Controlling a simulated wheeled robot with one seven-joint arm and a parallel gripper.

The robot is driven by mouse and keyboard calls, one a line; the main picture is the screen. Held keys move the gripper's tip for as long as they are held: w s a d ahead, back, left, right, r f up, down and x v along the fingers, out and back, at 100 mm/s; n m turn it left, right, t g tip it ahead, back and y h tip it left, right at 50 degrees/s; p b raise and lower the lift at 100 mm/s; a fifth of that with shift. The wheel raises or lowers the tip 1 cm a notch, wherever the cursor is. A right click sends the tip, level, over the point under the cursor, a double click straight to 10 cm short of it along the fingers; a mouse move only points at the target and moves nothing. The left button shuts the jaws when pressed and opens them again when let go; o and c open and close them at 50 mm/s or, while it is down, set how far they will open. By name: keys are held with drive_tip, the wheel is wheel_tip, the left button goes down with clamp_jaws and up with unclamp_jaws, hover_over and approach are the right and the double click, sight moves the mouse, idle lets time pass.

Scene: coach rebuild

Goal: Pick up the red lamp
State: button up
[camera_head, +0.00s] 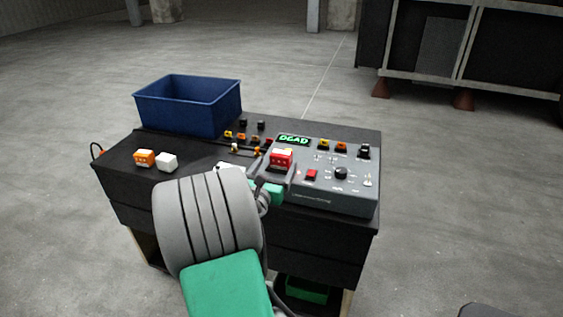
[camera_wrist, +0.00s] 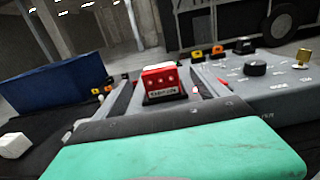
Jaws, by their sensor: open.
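The red lamp (camera_head: 282,158), a small red block with a pale top and a dark labelled base, sits upright on the grey control panel. In the wrist view the red lamp (camera_wrist: 161,80) is near the middle, just ahead of my gripper. My gripper (camera_head: 278,168) is open, with its grey fingers reaching to either side of the lamp. In the wrist view the fingers of my gripper (camera_wrist: 163,92) flank the lamp with gaps showing. I cannot tell how far down the lamp they reach.
The panel (camera_head: 330,196) has a lit sign (camera_head: 293,140), a red button (camera_head: 311,175) and a black knob (camera_head: 341,173). A blue bin (camera_head: 190,108) stands back left on the black bench. An orange block (camera_head: 144,158) and a white block (camera_head: 167,162) lie at left.

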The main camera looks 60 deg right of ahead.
sight(279, 159)
drive_tip(key=d, duration=0.4)
drive_tip(key=w+d, duration=0.1)
drive_tip(key=d, duration=0.1)
drive_tip(key=shift+d+p, duration=0.35)
drive_tip(key=shift+p, duration=0.05)
drive_tip(key=shift+a, duration=0.1)
drive_tip(key=shift+c, duration=0.4)
